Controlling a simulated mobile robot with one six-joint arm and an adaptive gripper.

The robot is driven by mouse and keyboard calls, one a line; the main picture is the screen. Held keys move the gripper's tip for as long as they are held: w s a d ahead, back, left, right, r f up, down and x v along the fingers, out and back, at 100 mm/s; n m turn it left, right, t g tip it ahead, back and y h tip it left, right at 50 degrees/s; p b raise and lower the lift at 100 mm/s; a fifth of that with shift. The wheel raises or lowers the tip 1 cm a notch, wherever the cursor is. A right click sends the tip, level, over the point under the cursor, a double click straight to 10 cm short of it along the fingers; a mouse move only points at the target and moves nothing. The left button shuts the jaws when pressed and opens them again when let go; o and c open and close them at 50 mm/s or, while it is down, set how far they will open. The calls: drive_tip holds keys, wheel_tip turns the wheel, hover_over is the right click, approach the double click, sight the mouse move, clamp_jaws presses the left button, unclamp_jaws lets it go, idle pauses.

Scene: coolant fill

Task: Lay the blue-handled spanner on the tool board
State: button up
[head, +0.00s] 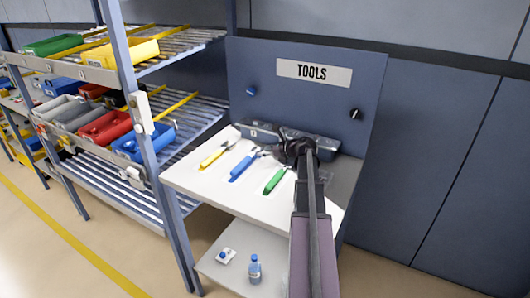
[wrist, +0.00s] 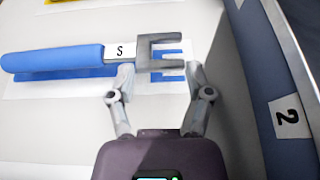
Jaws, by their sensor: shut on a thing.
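The blue-handled spanner (head: 242,167) is at the white tool board (head: 190,178), between a yellow-handled tool and a green-handled one. In the wrist view the spanner (wrist: 52,58) has its blue handle at left, an S label on its shank and its grey open jaw at right. A blue printed spanner shape (wrist: 80,74) on a white patch shows just below it, slightly offset. My gripper (wrist: 160,72) is shut on the spanner at its jaw end. In the head view my gripper (head: 268,150) is partly hidden by my wrist. Whether the spanner touches the board is unclear.
The yellow-handled tool (head: 213,155) and green-handled tool (head: 275,180) lie on either side. The TOOLS back panel (head: 255,65) rises behind. A shelf rack (head: 150,130) stands left.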

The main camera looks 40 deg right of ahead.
drive_tip(key=shift+f+b, duration=0.5)
drive_tip(key=shift+f, duration=0.05)
drive_tip(key=o, duration=1.3)
drive_tip(key=shift+c, duration=0.2)
drive_tip(key=shift+r, duration=0.15)
drive_tip(key=shift+r+p, duration=0.65)
drive_tip(key=shift+p, duration=0.15)
drive_tip(key=p+v, duration=0.4)
drive_tip(key=v, duration=0.8)
drive_tip(key=shift+f, duration=0.15)
